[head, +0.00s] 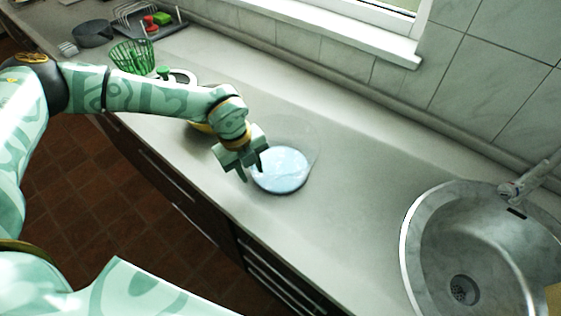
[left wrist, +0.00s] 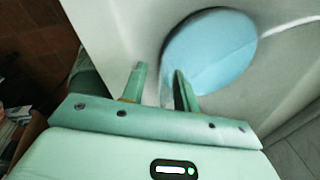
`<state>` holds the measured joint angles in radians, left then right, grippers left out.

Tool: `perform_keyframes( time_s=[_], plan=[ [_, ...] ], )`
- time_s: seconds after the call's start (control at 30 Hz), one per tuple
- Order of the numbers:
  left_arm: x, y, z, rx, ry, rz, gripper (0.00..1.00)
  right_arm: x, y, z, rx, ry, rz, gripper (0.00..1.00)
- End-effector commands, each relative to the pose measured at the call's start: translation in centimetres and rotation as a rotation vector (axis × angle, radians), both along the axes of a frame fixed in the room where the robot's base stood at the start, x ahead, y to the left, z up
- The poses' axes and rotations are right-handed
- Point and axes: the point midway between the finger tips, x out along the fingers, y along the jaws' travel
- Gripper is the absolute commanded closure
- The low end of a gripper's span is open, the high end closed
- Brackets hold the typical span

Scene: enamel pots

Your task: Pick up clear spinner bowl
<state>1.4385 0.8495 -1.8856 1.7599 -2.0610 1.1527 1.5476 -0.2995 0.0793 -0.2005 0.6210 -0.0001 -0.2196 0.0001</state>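The clear spinner bowl (head: 283,170) stands on the grey counter, with see-through walls and a pale blue bottom. It also shows in the left wrist view (left wrist: 210,52) just beyond the fingers. My left gripper (head: 250,172) is at the left side of the bowl, fingers pointing down. In the left wrist view its two fingers (left wrist: 160,82) stand apart, with the right finger overlapping the blue bottom. The clear wall is faint, so I cannot tell whether it lies between the fingers or touches them. My right gripper is not in view.
A round steel sink (head: 470,250) with a tap (head: 525,183) is at the right. A green basket (head: 133,56), a dark pot (head: 93,33) and a dish rack (head: 145,18) stand at the far left. A white-rimmed item (head: 183,76) is partly behind my arm. The counter right of the bowl is clear.

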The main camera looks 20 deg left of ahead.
Motion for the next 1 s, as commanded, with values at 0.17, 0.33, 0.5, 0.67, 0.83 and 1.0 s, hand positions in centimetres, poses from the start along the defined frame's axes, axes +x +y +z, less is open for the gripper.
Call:
perform_keyframes(
  time_s=[0.17, 0.33, 0.5, 0.67, 0.83, 1.0],
  plan=[
    [0.01, 0.00, 0.09, 0.000, 0.000, 0.000, 0.75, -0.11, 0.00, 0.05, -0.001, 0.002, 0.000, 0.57],
    [0.00, 0.01, 0.09, 0.000, 0.000, 0.000, 1.00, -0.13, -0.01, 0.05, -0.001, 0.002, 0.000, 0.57],
    [-0.10, 0.05, 0.00, 0.002, 0.004, 0.000, 1.00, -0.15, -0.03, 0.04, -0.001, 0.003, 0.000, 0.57],
    [-0.20, 0.08, -0.10, 0.003, 0.007, 0.001, 1.00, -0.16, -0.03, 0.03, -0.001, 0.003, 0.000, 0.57],
    [-0.29, 0.11, -0.19, 0.005, 0.009, 0.001, 1.00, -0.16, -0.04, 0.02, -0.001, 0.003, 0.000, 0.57],
    [-0.36, 0.14, -0.25, 0.005, 0.012, 0.001, 1.00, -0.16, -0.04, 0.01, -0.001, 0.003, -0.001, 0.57]
  ],
)
